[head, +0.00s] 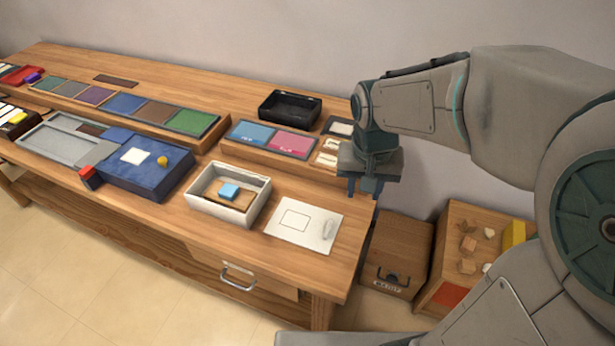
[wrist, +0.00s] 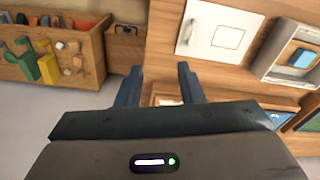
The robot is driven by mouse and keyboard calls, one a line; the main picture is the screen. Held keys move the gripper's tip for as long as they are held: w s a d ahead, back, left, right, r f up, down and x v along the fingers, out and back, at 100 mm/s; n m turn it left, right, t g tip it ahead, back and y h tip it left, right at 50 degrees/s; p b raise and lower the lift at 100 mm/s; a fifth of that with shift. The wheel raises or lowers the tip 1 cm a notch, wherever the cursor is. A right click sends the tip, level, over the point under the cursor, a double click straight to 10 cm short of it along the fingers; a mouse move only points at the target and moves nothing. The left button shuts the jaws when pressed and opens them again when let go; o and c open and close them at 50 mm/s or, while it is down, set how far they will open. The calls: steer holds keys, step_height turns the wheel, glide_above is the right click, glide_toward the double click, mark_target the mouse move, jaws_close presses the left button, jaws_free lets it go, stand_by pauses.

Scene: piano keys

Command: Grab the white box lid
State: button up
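The white box lid (head: 303,228) lies flat on the wooden table near its front right corner. It has a drawn square outline and a pale raised handle at its right side. It also shows in the wrist view (wrist: 222,32), at the upper right. The open white box (head: 228,196) stands just left of the lid and holds a blue block (head: 229,191). It shows in the wrist view too (wrist: 268,68). My gripper (head: 366,188) hangs above the table's right end, behind and to the right of the lid. Its fingers (wrist: 160,84) are apart with nothing between them.
A raised wooden rack with blue and pink panels (head: 270,138) and a black tray (head: 290,107) stand behind the lid. A dark blue box (head: 146,165) is farther left. A wooden crate of blocks (head: 470,250) stands on the floor at right, beside a closed brown box (head: 395,255).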

steer(key=g+h+p, duration=0.1)
steer(key=p, duration=0.1)
glide_above(331, 216)
steer(key=s, duration=0.3)
step_height(331, 216, down, 3)
steer(key=shift+m, duration=0.4)
step_height(331, 216, down, 9)
steer(key=shift+a, duration=0.15)
steer(key=shift+f+p, duration=0.4)
steer(key=shift+f, duration=2.3)
steer(key=shift+c, duration=0.2)
jaws_close()
